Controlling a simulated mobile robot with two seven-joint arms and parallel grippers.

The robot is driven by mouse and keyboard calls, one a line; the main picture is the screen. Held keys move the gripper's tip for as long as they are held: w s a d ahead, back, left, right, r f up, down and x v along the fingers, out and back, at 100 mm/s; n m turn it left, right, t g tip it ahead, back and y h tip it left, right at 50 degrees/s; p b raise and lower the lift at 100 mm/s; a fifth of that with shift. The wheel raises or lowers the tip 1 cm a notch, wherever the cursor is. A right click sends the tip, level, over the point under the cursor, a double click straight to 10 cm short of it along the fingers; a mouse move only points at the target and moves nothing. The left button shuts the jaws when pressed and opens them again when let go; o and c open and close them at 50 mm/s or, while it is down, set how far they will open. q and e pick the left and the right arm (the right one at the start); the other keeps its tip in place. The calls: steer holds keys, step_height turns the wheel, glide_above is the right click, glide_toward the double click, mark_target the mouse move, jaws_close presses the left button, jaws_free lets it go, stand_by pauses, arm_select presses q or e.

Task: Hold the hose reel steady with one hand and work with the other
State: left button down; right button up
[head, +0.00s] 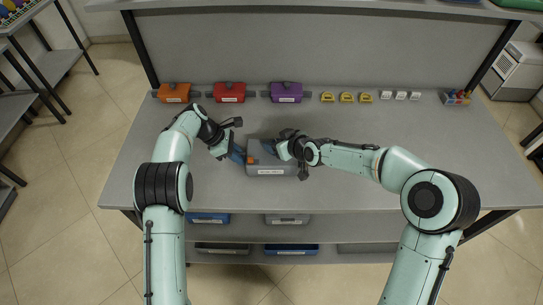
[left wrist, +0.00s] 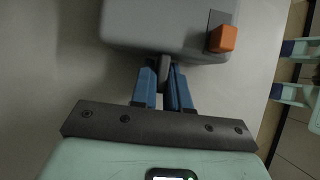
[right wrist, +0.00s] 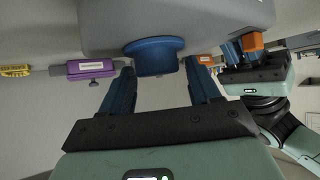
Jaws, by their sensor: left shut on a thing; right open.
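The hose reel looks like a grey box (head: 262,163) with a white label, on the table in the head view. An orange block (left wrist: 222,39) sits on it near a dark grey tab (left wrist: 164,68). My left gripper (head: 238,156) is shut on that tab at the left side of the reel. A round blue knob (right wrist: 153,57) sticks out of the reel's grey body (right wrist: 230,12) in the right wrist view. My right gripper (right wrist: 160,74) is open, one finger to each side of the knob, with gaps showing. In the head view my right gripper (head: 279,150) hides the knob.
Orange (head: 174,93), red (head: 229,92) and purple (head: 286,92) boxes line the back of the table, with yellow (head: 346,97) and white (head: 400,95) tags and a small bin (head: 456,98). Lower shelves hold more boxes (head: 207,218). The table's right side is clear.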

steer(key=shift+d+f+n+g+y, duration=0.15)
steer(key=shift+n+g+y, duration=0.15)
steer(key=shift+n+y, duration=0.15)
steer(key=n+g+y, duration=0.2)
steer(key=n, duration=0.1)
steer(key=shift+w, duration=0.1)
steer(key=n+g, duration=0.2)
steer(key=n+g+y, duration=0.1)
steer(key=n, duration=0.1)
steer(key=shift+r+g+y, duration=0.2)
steer(key=shift+g+y, duration=0.05)
steer(key=shift+g, duration=0.15)
steer(key=shift+n+g, duration=0.6)
steer(key=shift+n, duration=0.25)
